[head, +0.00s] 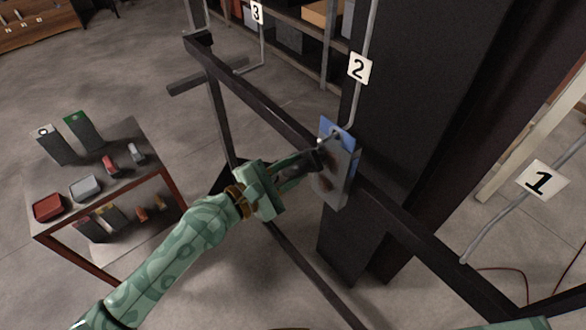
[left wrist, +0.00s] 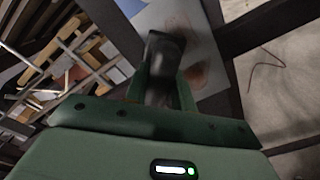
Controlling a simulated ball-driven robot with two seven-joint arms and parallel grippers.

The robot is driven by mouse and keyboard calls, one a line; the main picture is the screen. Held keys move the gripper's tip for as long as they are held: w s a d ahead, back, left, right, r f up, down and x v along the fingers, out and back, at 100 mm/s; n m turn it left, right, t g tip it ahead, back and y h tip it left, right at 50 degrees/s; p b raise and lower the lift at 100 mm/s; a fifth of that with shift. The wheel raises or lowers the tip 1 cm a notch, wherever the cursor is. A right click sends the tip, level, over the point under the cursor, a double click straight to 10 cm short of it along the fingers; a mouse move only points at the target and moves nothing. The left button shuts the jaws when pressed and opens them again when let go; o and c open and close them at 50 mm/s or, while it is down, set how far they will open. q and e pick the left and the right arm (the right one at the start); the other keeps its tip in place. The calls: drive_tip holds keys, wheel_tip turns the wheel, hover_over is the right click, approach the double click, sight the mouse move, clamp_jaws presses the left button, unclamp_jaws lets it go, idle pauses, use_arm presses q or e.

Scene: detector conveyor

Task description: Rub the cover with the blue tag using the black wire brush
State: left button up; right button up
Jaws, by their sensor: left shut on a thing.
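The cover (head: 336,182) is a grey metal box with a blue tag (head: 338,132) at its top, hanging on the dark rail below sign 2. Brownish patches show on its face, also in the left wrist view (left wrist: 199,75). My left gripper (head: 306,168) is shut on a dark object, seemingly the black wire brush (left wrist: 163,60), and holds it at the cover's face. The brush appears to touch or nearly touch the cover; its bristles are hidden. My right gripper is out of view.
A grey two-level cart (head: 115,185) at the left holds a red tray (head: 48,207), a grey tray (head: 86,188), a green-topped box (head: 84,132) and small items. Dark rails (head: 420,235) cross in front. A black column (head: 425,110) stands behind the cover. Shelves stand at the back.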

use_arm(q)
drive_tip(key=v, duration=0.5)
drive_tip(key=shift+s+a, duration=0.15)
drive_tip(key=shift+a, duration=0.05)
drive_tip(key=v, duration=0.3)
idle(0.3)
drive_tip(key=shift+d, duration=0.1)
idle(0.7)
